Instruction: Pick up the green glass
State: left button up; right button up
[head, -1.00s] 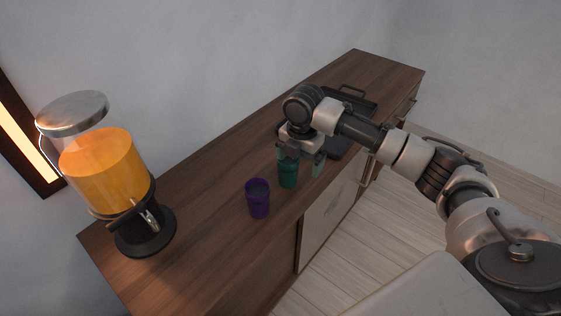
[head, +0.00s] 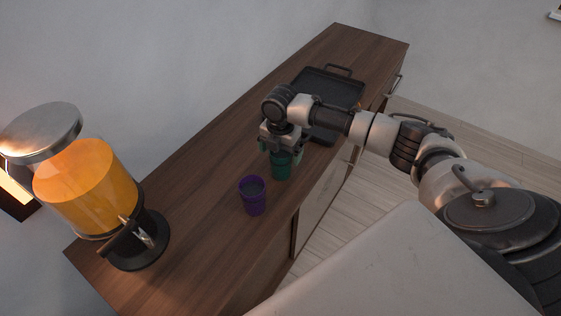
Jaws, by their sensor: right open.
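The green glass (head: 281,168) stands upright on the wooden sideboard, with its upper part partly covered by my right gripper. My right gripper (head: 281,155) points down over the glass, its fingers open on either side of the rim. I cannot tell whether a finger touches the glass. My left gripper is not in view.
A purple glass (head: 253,197) stands just in front and to the left of the green one. A juice dispenser (head: 90,190) stands at the sideboard's left end. A black tray (head: 335,92) lies behind my right gripper. The sideboard (head: 205,205) is clear between dispenser and glasses.

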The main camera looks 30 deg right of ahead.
notch_tip(320, 180, down, 3)
jog(key=shift+s+r, duration=0.1)
jog(key=shift+r, duration=0.1)
jog(key=shift+c, duration=0.6)
jog(key=c, duration=0.9)
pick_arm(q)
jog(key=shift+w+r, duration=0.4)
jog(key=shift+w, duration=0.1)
